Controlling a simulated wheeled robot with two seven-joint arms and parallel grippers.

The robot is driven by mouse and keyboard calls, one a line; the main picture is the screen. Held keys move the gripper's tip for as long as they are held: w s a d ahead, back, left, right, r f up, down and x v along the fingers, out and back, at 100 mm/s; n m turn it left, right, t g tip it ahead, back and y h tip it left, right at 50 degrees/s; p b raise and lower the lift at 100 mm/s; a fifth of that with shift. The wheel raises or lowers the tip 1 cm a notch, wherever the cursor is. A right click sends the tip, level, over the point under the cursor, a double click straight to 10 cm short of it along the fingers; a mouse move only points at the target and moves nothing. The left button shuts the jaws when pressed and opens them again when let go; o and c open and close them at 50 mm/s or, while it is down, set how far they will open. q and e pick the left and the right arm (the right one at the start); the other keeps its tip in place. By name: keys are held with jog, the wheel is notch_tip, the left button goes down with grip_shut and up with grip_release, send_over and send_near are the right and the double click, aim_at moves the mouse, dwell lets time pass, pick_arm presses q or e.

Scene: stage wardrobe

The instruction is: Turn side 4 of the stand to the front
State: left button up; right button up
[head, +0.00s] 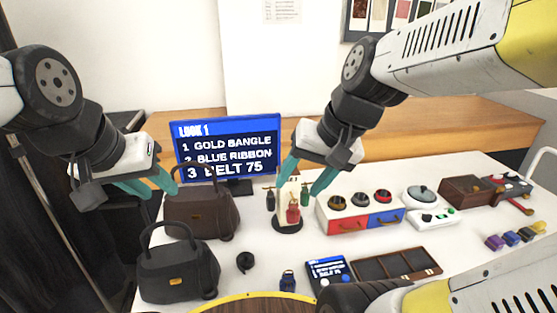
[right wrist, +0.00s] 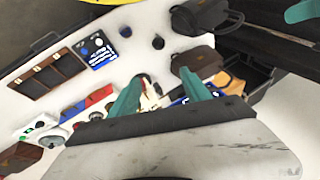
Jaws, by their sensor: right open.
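The stand (head: 288,224) is a small cream post on a dark round base, with a red, a green and a dark small item hanging on its visible sides. A number at its top is too small to read surely. My right gripper (head: 306,181) is open, with its teal fingers on either side of the stand's upper part; I cannot tell whether they touch it. In the right wrist view the stand (right wrist: 149,100) shows partly between the fingers. My left gripper (head: 150,187) is open and empty, above and left of the brown handbag (head: 203,216).
A screen (head: 227,146) reading "LOOK 1" stands behind. A black handbag (head: 178,272) is front left. A red and blue drawer unit (head: 361,219) stands close right of the stand.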

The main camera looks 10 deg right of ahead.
jog(key=w+a+f+m+g+y, duration=0.1)
jog(key=w+f+m+y, duration=0.25)
jog(key=w+m, duration=0.25)
jog(key=w+a+f+m+g+y, duration=0.1)
jog(key=w+a+f+m+y, duration=0.15)
jog(key=w+m+y, duration=0.35)
jog(key=w+d+f+m+t, duration=0.8)
jog(key=w+d+m+t, duration=0.2)
jog(key=w+d+m, duration=0.35)
jog(key=shift+n, duration=0.25)
jog(key=x, duration=0.8)
jog(key=shift+w, duration=0.15)
jog(key=shift+c, duration=0.3)
grip_shut()
